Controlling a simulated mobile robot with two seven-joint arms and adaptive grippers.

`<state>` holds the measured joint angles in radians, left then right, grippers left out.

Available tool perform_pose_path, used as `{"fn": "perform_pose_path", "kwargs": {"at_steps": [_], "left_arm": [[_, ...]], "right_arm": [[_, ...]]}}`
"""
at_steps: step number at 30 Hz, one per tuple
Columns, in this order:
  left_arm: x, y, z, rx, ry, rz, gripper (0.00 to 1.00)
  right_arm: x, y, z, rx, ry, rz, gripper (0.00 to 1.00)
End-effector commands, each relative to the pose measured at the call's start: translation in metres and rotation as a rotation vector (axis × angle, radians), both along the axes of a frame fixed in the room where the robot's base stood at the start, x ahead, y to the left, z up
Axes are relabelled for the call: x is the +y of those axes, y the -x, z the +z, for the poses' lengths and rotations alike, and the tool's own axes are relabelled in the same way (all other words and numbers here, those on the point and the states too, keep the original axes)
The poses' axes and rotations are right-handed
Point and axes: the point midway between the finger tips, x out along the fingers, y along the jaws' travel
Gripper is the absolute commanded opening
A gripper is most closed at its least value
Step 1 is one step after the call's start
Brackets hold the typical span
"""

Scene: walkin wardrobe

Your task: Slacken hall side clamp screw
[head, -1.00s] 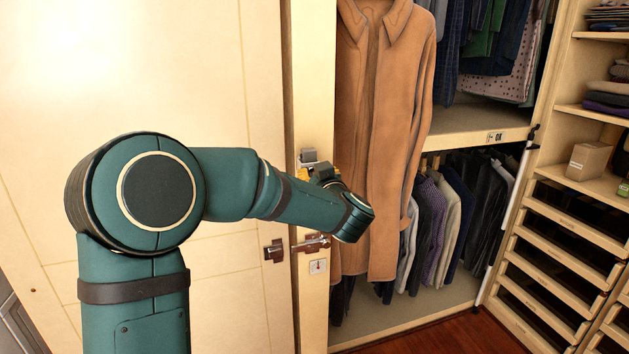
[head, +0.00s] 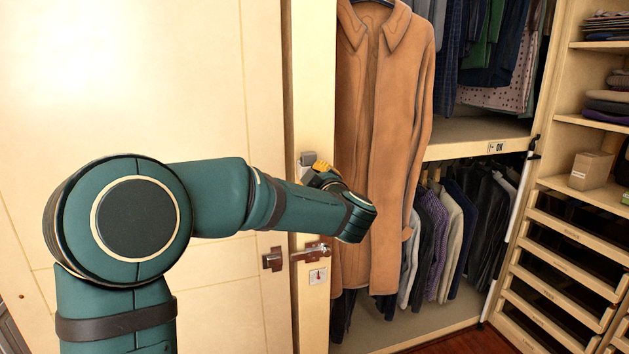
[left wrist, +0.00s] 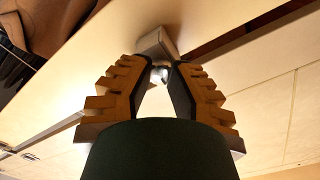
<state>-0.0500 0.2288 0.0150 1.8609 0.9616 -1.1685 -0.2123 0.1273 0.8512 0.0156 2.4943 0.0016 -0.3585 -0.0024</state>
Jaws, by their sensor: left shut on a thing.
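A small grey clamp block (head: 307,158) sits on the cream post between the pale door and the open wardrobe. In the left wrist view the clamp block (left wrist: 154,43) is straight ahead, with a small shiny screw head (left wrist: 160,73) just below it. My left gripper (left wrist: 161,66) has its orange, black-padded fingers drawn together at the tips on either side of the screw, holding it. In the head view the left gripper (head: 320,167) is beside the clamp, mostly hidden behind my wrist. The right gripper is out of view.
A tan coat (head: 383,140) hangs close to the right of my wrist. Hanging clothes, shelves and drawers (head: 560,235) are to the right.

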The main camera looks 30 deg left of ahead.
Motion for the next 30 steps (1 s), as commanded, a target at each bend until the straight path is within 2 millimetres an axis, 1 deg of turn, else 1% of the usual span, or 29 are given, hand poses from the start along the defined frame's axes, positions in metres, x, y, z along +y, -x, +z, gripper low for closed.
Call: {"fn": "perform_pose_path", "kwargs": {"at_steps": [16,17,18,19,20,30], "left_arm": [[0.0001,-0.0003,-0.0006,-0.017,0.015,-0.001,0.00],[0.0001,-0.0004,-0.0005,-0.017,0.015,-0.001,0.28],[0.0001,-0.0003,-0.0004,-0.016,0.015,-0.001,0.42],[0.0001,-0.0003,-0.0004,-0.016,0.015,-0.001,0.53],[0.0002,-0.0003,-0.0003,-0.016,0.015,-0.001,0.56],[-0.0023,0.0013,0.0002,-0.018,0.015,-0.001,0.56]], "right_arm": [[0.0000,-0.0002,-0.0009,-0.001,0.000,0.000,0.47],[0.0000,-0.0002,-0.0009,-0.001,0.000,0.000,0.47],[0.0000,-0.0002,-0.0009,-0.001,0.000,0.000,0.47],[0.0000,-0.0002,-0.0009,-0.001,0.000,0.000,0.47],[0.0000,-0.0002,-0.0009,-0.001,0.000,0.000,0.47],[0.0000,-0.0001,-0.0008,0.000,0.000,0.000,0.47]]}}
